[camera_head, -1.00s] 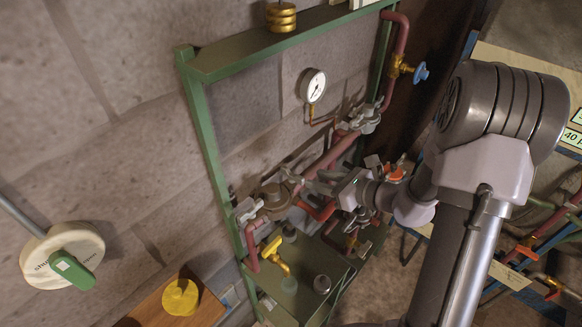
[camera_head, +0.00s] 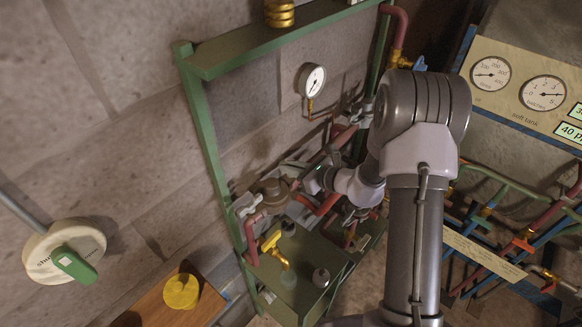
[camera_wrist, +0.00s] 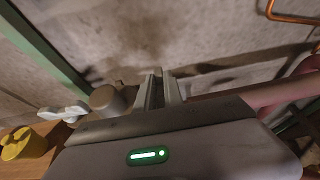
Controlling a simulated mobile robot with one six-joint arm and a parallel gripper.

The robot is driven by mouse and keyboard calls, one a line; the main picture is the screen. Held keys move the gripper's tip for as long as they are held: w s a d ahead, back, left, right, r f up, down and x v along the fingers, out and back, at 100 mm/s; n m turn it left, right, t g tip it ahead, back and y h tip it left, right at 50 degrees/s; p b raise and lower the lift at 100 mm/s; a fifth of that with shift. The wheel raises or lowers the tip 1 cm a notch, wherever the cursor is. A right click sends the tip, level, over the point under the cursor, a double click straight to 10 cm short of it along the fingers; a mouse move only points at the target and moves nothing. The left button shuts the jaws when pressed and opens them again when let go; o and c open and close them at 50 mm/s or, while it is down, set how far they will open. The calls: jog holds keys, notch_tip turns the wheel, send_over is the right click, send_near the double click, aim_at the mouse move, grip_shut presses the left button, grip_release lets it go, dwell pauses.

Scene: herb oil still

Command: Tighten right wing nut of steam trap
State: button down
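The steam trap's brown round body (camera_head: 272,191) sits in the red pipe run inside the green frame. It shows as a brown cylinder (camera_wrist: 108,101) left of the fingers in the wrist view. A pale grey wing nut (camera_head: 249,207) is on its left side, also in the wrist view (camera_wrist: 65,112). The right wing nut cannot be made out; my gripper covers that side. My gripper (camera_head: 301,180) is just right of the trap body. In the wrist view its two fingers (camera_wrist: 160,82) stand upright with a narrow gap, and I see nothing clearly held.
A pressure gauge (camera_head: 312,79) hangs above the pipes. A yellow-handled tap (camera_head: 272,243) is below the trap. The green frame (camera_head: 208,150) bounds the left side. A panel with dials (camera_head: 525,85) and more pipes stand at the right. A yellow knob (camera_head: 181,291) is at lower left.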

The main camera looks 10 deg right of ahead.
jog(key=shift+f+m+t+b, duration=0.1)
jog(key=shift+m+t+b, duration=0.2)
jog(key=shift+b, duration=0.2)
jog(key=shift+a+f+m+t+h+b, duration=0.1)
jog(key=shift+m+t+h+b, duration=0.2)
jog(key=shift+m+h+b, duration=0.45)
jog(key=m+t+h+b, duration=0.1)
jog(key=m+h+b, duration=0.1)
jog(key=h, duration=0.1)
jog(key=shift+m+h, duration=0.25)
jog(key=shift+m, duration=0.1)
jog(key=shift+r+m+h+p, duration=0.45)
jog(key=shift+m+h+p, duration=0.4)
jog(key=shift+p, duration=0.35)
jog(key=shift+m+h+p, duration=0.35)
jog(key=shift+h+p, duration=0.2)
jog(key=shift+p, duration=0.35)
jog(key=shift+f, duration=0.1)
jog(key=shift+f+m+t+h+p, duration=0.1)
jog(key=shift+m+t+h+p, duration=0.2)
jog(key=shift+h+p, duration=0.15)
jog(key=c, duration=1.5)
grip_release()
